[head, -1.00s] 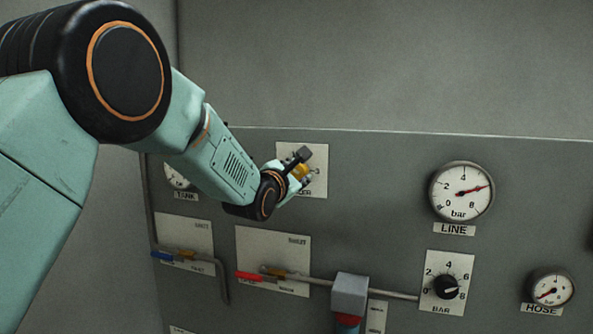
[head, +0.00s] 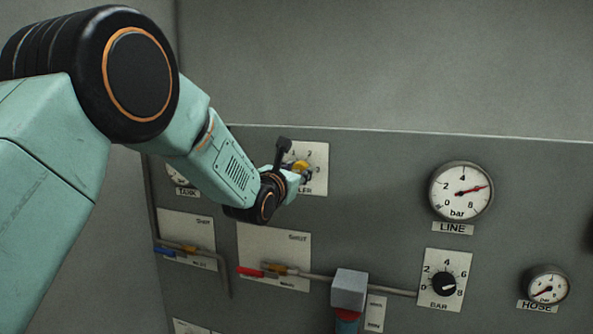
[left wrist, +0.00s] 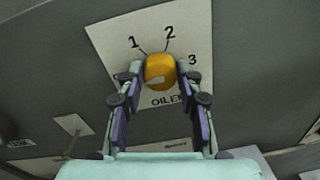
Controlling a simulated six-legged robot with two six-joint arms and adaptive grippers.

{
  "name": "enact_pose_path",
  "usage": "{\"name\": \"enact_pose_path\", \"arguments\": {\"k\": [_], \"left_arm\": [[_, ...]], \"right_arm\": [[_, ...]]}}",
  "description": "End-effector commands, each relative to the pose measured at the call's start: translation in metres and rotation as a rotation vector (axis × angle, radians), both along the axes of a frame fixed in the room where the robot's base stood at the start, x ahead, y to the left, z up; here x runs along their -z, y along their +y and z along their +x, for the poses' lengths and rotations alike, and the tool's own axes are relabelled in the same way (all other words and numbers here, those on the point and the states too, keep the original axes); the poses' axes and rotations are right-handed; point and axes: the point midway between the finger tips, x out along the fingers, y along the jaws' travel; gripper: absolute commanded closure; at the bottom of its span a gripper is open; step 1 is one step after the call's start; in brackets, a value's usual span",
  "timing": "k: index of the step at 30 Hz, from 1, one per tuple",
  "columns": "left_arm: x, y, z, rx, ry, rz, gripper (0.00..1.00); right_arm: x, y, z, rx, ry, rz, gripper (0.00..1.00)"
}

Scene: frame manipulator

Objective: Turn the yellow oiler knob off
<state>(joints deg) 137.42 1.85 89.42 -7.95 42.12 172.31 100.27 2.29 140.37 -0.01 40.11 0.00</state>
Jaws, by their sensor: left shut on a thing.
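The yellow oiler knob (left wrist: 160,70) sits on a white plate (left wrist: 112,42) marked OILER, with the numbers 1, 2 and 3 around it. My left gripper (left wrist: 158,82) is shut on the knob, one finger on each side, in the left wrist view. In the head view the knob (head: 301,165) is partly covered by my left gripper (head: 304,176), at the upper left of the grey panel. The 0 mark is hidden or nearly hidden by a finger. I cannot tell for sure where the knob's pointer is. My right gripper is not in view.
On the grey panel (head: 380,200), the LINE gauge (head: 461,191), the black BAR knob (head: 444,284) and the HOSE gauge (head: 547,287) are to the right. Below are a blue-handled valve (head: 164,252), a red-handled valve (head: 250,271) and a grey block (head: 349,290) on a pipe.

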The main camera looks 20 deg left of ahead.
Motion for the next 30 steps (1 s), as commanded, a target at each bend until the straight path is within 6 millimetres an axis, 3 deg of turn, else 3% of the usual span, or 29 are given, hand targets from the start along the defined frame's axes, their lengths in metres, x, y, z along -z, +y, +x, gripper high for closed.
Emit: {"name": "enact_pose_path", "arguments": {"k": [10,11,18,30], "left_arm": [[0.0009,0.0002,-0.0001,0.000,0.001,-0.005,0.96],[0.0008,0.0002,-0.0001,0.000,0.001,-0.005,0.64],[0.0003,0.0002,0.0000,-0.001,0.000,-0.004,0.43],[-0.0004,0.0005,-0.0032,-0.001,-0.001,-0.003,0.41]], "right_arm": [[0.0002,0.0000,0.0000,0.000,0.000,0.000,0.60],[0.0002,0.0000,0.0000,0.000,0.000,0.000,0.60],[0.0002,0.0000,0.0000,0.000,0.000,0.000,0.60],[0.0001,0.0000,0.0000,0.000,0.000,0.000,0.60]]}}
